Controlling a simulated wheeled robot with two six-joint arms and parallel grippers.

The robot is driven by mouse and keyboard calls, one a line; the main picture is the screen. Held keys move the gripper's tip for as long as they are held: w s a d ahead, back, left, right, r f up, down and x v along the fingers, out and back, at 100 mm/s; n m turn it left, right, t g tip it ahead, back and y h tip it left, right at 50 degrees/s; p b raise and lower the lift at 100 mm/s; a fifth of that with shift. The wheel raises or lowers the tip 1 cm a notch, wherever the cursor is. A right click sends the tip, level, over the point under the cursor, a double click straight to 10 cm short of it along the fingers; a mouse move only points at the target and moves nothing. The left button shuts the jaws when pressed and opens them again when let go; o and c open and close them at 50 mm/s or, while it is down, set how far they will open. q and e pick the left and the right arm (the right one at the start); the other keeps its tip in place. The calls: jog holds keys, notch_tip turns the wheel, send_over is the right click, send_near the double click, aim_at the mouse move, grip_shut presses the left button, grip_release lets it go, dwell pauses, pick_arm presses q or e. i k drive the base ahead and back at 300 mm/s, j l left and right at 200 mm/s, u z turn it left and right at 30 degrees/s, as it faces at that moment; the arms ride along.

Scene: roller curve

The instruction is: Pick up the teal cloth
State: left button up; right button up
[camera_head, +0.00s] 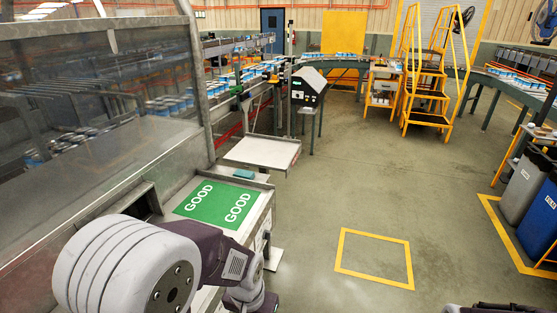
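A small teal cloth (243,174) lies at the far edge of the metal counter, just beyond the green mat. It looks like a small flat block at this distance. My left arm reaches in at the bottom left, over the near part of the counter, well short of the cloth. Its gripper does not show. Only a dark sliver, perhaps of my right arm, shows at the bottom right edge, and no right gripper is seen.
The green mat (217,204) marked GOOD lies on the counter. An empty metal tray (262,153) stands beyond the cloth. A clear-panelled machine (90,150) borders the left. Yellow steps (428,85) and bins (522,185) stand right. The middle floor is free.

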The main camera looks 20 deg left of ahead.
aim_at(239, 173)
jog(key=i+l+u, duration=0.1)
jog(key=i+u, duration=0.15)
jog(key=i, duration=0.4)
jog(key=i+l+u, duration=0.25)
jog(key=i, duration=0.35)
jog(key=i+u, duration=0.2)
jog(key=u, duration=0.25)
jog(key=i+l+u, duration=0.15)
jog(key=u, duration=0.35)
jog(key=i+l+u, duration=0.2)
jog(key=u, duration=0.25)
jog(key=i+l+u, duration=0.2)
jog(key=u, duration=0.3)
jog(key=i+l+u, duration=0.1)
jog(key=l+u, duration=0.35)
jog(key=i+l+u, duration=0.1)
jog(key=l+u, duration=1.15)
